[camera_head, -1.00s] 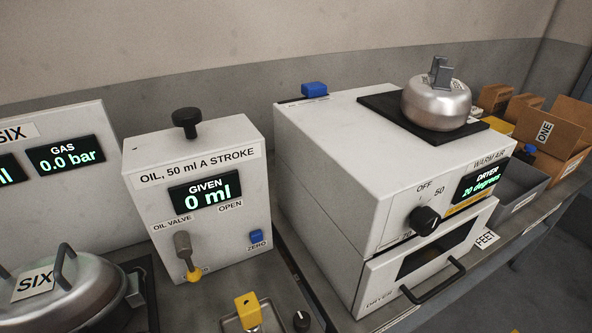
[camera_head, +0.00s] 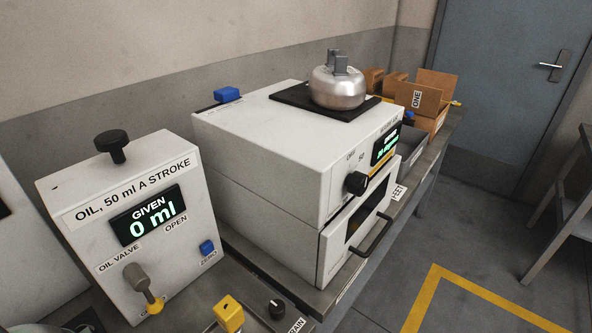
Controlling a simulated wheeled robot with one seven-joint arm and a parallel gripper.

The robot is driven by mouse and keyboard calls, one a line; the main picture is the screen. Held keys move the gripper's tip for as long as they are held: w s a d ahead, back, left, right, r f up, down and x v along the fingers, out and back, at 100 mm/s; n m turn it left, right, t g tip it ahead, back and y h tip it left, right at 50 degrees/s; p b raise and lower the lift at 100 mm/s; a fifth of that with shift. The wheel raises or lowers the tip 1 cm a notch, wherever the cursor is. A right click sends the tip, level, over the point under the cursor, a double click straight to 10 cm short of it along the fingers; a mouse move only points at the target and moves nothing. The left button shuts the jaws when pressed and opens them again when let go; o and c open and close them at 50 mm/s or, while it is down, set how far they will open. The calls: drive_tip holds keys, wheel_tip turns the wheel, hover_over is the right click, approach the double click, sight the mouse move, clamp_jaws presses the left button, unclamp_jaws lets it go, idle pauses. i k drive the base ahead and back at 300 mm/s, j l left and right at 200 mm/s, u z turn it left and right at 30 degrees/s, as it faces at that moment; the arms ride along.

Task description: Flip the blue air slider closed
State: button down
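A blue block (camera_head: 227,94), which looks like the air slider, sits on a dark strip at the back left edge of the top of the white dryer (camera_head: 262,140). Its marking is too small to read, so I cannot tell from this view whether it is open or closed. My gripper is not in view.
A silver domed vessel (camera_head: 338,88) stands on a black mat (camera_head: 290,97) on the dryer. The oil unit (camera_head: 75,190), with a black knob (camera_head: 112,142) and a blue zero button (camera_head: 207,247), stands left. Cardboard boxes (camera_head: 417,97) are behind right.

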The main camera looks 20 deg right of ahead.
sight(227, 94)
drive_tip(key=i+l, duration=0.95)
drive_tip(key=l, duration=0.25)
drive_tip(key=i+l, duration=1)
drive_tip(key=l, duration=0.2)
